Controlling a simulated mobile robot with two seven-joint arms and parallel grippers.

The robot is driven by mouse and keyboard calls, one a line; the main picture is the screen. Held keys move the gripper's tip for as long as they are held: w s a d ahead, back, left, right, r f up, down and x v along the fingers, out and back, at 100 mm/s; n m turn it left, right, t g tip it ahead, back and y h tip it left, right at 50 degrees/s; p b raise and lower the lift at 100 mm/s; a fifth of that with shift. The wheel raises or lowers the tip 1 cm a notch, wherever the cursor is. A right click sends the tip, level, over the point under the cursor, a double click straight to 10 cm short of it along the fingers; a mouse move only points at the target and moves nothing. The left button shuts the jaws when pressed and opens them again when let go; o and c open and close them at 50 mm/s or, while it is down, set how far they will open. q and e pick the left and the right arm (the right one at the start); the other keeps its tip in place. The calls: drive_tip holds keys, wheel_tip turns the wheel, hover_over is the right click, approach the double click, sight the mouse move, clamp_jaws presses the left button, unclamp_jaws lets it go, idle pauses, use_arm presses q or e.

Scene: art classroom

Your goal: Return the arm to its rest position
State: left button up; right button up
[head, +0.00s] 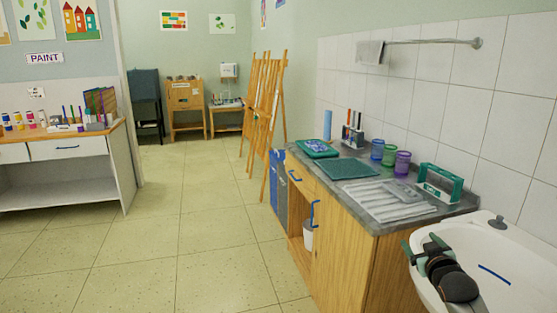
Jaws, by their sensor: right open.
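My right gripper (425,246) is at the lower right, above the white sink basin (515,258). Its jaws are open, with green parts at the fingers, and I see nothing between them. The dark wrist of my right arm runs down to the bottom edge of the picture. My left arm and left gripper are not in view.
A grey counter (390,228) beside the sink holds a green mat (348,168), several cups, a green-framed holder (440,185) and a ribbed white tray (385,203). Wooden easels (268,105) stand beyond. The tiled floor (185,220) at left is clear.

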drive_tip(key=s+a+f+n+g+y, duration=0.1)
drive_tip(key=s+a+f+g+y, duration=0.1)
drive_tip(key=s+a+f, duration=0.75)
drive_tip(key=s+a+f+g+y, duration=0.2)
drive_tip(key=s+a+f, duration=0.4)
drive_tip(key=s+f, duration=0.7)
drive_tip(key=s+a+f+g+y, duration=0.15)
drive_tip(key=s+a, duration=0.25)
drive_tip(key=s, duration=0.4)
drive_tip(key=s+a+f+g, duration=0.15)
drive_tip(key=s+a, duration=0.25)
drive_tip(key=s, duration=0.5)
use_arm(q)
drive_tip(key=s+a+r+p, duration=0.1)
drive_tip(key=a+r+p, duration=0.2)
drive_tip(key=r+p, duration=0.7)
drive_tip(key=p, duration=0.3)
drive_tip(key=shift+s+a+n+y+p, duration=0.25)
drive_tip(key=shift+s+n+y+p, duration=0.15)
use_arm(e)
drive_tip(key=d+r+m+t, duration=0.1)
drive_tip(key=d+r, duration=0.3)
drive_tip(key=r, duration=0.6)
drive_tip(key=shift+s+h, duration=0.35)
drive_tip(key=shift+s, duration=0.1)
